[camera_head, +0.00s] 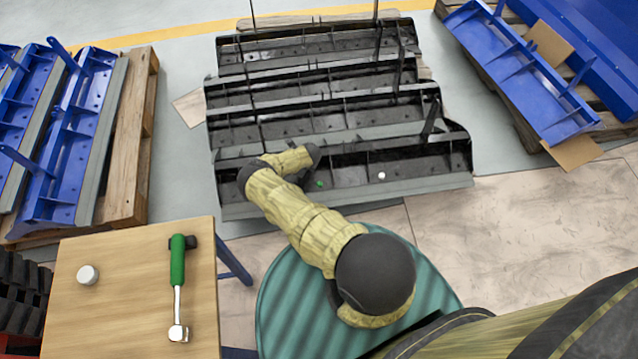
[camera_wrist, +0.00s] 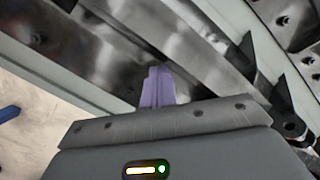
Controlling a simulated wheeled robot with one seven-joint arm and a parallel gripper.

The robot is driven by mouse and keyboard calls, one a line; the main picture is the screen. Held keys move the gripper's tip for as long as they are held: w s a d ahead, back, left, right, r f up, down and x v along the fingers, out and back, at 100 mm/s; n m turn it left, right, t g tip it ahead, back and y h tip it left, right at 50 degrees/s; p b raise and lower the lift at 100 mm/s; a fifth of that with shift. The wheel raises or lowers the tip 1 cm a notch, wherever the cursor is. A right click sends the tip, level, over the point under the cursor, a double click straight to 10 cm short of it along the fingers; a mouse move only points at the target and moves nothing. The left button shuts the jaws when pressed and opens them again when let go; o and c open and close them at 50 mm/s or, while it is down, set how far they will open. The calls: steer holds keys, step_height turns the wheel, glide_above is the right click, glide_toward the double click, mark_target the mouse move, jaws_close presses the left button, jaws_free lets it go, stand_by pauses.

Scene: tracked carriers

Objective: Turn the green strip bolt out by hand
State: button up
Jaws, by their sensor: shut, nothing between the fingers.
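The green strip bolt (camera_head: 319,183) shows as a small green dot on the nearest black carrier (camera_head: 350,176), just below the end of my arm in the head view. A white bolt head (camera_head: 381,175) sits to its right on the same carrier. In the wrist view my gripper (camera_wrist: 158,74) has its purple fingers pressed together with nothing between them, pointing at dark metal of the carrier. In the head view my arm's end hides the gripper, so I cannot tell whether the fingertips touch the bolt.
A wooden table (camera_head: 135,270) at lower left holds a green-handled ratchet (camera_head: 177,262) and a white round object (camera_head: 88,275). Blue carriers (camera_head: 72,150) lie on a pallet (camera_head: 133,140) at left, and more blue carriers (camera_head: 520,75) lie at upper right. Open floor is at right.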

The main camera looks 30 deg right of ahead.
mark_target(320, 184)
steer(key=o, duration=0.5)
steer(key=s+d+f, duration=0.1)
steer(key=s+f, duration=0.1)
steer(key=s+d+f+m+g, duration=0.1)
steer(key=s+f, duration=0.1)
steer(key=s+d+f+m, duration=0.1)
steer(key=s+d+f, duration=0.1)
steer(key=s, duration=0.1)
steer(key=shift+h, duration=0.3)
steer(key=shift+m+b, duration=0.3)
steer(key=shift+m, duration=0.8)
steer(key=m, duration=0.3)
steer(key=shift+s+d+m+b, duration=0.2)
steer(key=shift+s+m+b, duration=0.1)
steer(key=shift+w+a+r+m, duration=0.1)
steer(key=shift+w+a+m, duration=0.05)
steer(key=shift+a+m, duration=0.2)
steer(key=m+b, duration=0.1)
steer(key=m, duration=0.4)
steer(key=shift+m, duration=0.35)
steer(key=m+b, duration=0.1)
steer(key=m, duration=0.2)
steer(key=shift+m, duration=0.4)
